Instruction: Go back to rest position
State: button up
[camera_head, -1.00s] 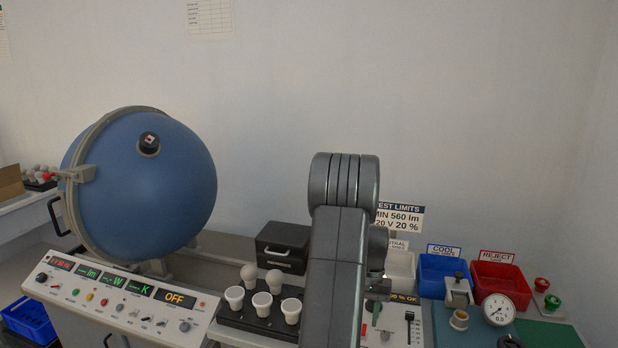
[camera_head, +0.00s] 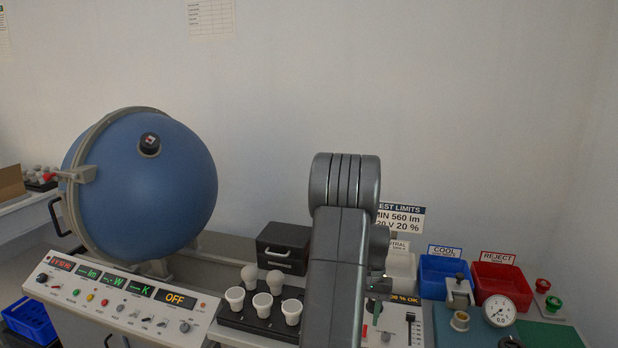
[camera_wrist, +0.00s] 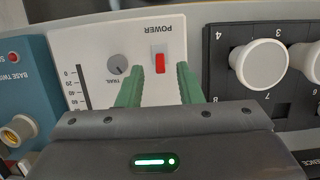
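My gripper (camera_wrist: 158,85) shows in the wrist view with its two green fingers apart and nothing between them. It is above a white power panel with a red switch (camera_wrist: 160,63) and a grey trial knob (camera_wrist: 118,64); the switch shows between the fingertips. In the head view my grey arm stands in front of the bench, and only a bit of green finger (camera_head: 379,285) shows beside it. The black bulb tray (camera_head: 248,322) holds several white bulbs, and one bulb (camera_wrist: 258,66) also shows in the wrist view, right of the fingers.
A blue sphere (camera_head: 165,185) stands at left behind a control panel (camera_head: 110,300) whose display reads OFF. At right are the blue COOL bin (camera_head: 440,285), the red REJECT bin (camera_head: 500,280) and a dial gauge (camera_head: 499,310). A black case (camera_head: 283,248) stands behind the tray.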

jog(key=a+v, duration=0.1)
jog(key=v, duration=1)
jog(key=x, duration=0.9)
jog(key=d+x, duration=0.1)
jog(key=x, duration=0.3)
jog(key=shift+s+f+p, duration=0.25)
jog(key=shift+f+p, duration=0.05)
jog(key=shift+f, duration=0.1)
jog(key=shift+w+f+b, duration=0.1)
jog(key=shift+b, duration=0.55)
jog(key=shift+s+a+t+b, duration=0.15)
jog(key=shift+s+t+b, duration=0.2)
jog(key=shift+t+b, duration=0.3)
jog(key=t+b, duration=0.1)
jog(key=b, duration=0.1)
jog(key=s+t+h+b, duration=0.1)
jog(key=t+b, duration=0.1)
jog(key=b, duration=0.1)
jog(key=shift+a+b, duration=0.15)
jog(key=shift+b, duration=0.15)
jog(key=t+b, duration=0.1)
jog(key=b, duration=0.2)
jog(key=s+t+h+b, duration=0.1)
jog(key=b, duration=0.1)
jog(key=shift+s+a+f+t+b, duration=0.15)
jog(key=shift+a+t+b, duration=0.1)
jog(key=shift+b, duration=0.15)
jog(key=p+v, duration=0.1)
jog(key=v, duration=1.2)
